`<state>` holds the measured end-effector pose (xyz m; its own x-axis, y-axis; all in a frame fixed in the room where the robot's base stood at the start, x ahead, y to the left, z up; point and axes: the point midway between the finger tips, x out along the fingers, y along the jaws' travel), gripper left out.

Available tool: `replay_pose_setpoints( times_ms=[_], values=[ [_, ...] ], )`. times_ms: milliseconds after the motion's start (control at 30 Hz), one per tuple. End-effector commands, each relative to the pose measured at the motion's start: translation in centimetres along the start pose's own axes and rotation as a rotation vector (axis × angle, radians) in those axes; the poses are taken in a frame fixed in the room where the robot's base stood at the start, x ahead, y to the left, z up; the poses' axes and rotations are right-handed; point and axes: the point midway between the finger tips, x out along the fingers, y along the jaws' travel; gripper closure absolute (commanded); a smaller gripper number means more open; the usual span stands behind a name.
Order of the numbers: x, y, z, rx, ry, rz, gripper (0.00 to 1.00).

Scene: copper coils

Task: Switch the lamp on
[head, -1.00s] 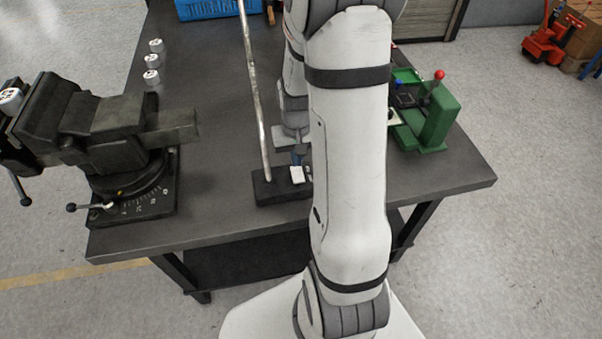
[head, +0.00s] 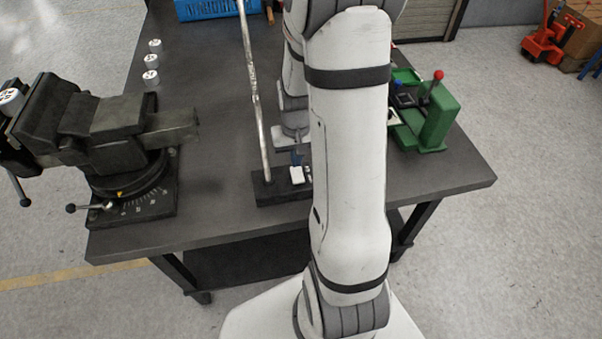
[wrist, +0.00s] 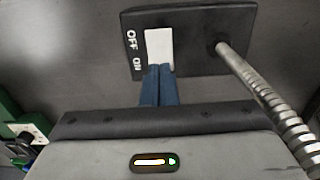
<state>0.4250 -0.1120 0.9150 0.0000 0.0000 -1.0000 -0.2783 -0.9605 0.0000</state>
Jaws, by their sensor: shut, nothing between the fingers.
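The lamp's black base (head: 268,190) stands on the table near its front edge. Its bare metal stem (head: 255,95) rises out of the top of the head view, so the lamp head is hidden. A white rocker switch (head: 297,175) sits on the base. In the wrist view the base (wrist: 195,50) carries OFF and ON labels beside the switch (wrist: 159,46). My gripper (wrist: 160,70) is shut and empty, its blue fingertips at the ON end of the switch. I cannot tell whether they touch it. In the head view my arm partly hides the base.
A dark vise (head: 120,145) stands left of the lamp. Several small metal cylinders (head: 151,62) stand behind it. A green device (head: 432,120) with a red-knobbed lever is right of my arm. A blue crate (head: 208,8) is at the back. The lamp stem rises close to my gripper.

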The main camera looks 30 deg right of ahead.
Motion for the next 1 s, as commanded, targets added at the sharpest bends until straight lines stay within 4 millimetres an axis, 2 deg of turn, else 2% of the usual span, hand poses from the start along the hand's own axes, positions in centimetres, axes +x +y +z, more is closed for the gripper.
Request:
replay_pose_setpoints(
  times_ms=[1000],
  values=[
    [0.83,-0.08,0.01,-0.002,0.0,0.0,1.0]
  ],
)
